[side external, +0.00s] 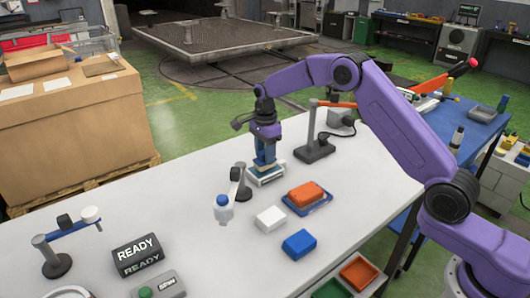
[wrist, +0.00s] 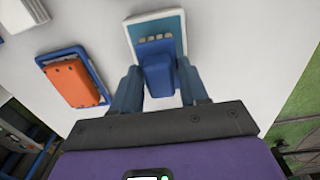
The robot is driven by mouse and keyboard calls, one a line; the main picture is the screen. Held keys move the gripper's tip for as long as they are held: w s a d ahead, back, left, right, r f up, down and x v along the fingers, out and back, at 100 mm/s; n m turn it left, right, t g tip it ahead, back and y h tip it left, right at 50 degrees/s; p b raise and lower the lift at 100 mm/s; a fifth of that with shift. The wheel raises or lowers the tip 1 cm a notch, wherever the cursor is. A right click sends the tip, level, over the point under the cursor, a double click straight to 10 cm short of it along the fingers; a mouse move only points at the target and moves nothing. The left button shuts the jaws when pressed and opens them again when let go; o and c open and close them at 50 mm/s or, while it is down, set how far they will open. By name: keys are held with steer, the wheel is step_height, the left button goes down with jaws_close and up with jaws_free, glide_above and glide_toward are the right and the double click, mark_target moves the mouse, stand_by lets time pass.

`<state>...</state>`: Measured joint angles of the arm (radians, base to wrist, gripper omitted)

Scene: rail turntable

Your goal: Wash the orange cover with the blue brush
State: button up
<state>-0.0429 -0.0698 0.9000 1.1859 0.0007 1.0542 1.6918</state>
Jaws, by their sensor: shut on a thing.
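The orange cover (side external: 306,194) lies on a blue tray (side external: 326,204) near the middle of the white table. In the wrist view the cover (wrist: 73,82) and the blue tray (wrist: 46,58) are at left. The blue brush (wrist: 158,75) is between the fingers of my gripper (wrist: 160,88), which is shut on it. The brush stands at a white-rimmed tray (wrist: 133,38) with a teal inside. In the side view my gripper (side external: 265,152) points down over this tray (side external: 267,180), behind and left of the cover. Whether the brush touches the tray is unclear.
A dark-based stand (side external: 314,152) is behind right. A white block (side external: 270,219) and a blue block (side external: 299,244) lie in front. A READY sign (side external: 137,254) is at front left.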

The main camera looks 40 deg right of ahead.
steer(key=shift+f, duration=0.6)
stand_by(0.9)
steer(key=shift+r, duration=0.1)
steer(key=shift+r, duration=3.45)
steer(key=shift+s, duration=0.1)
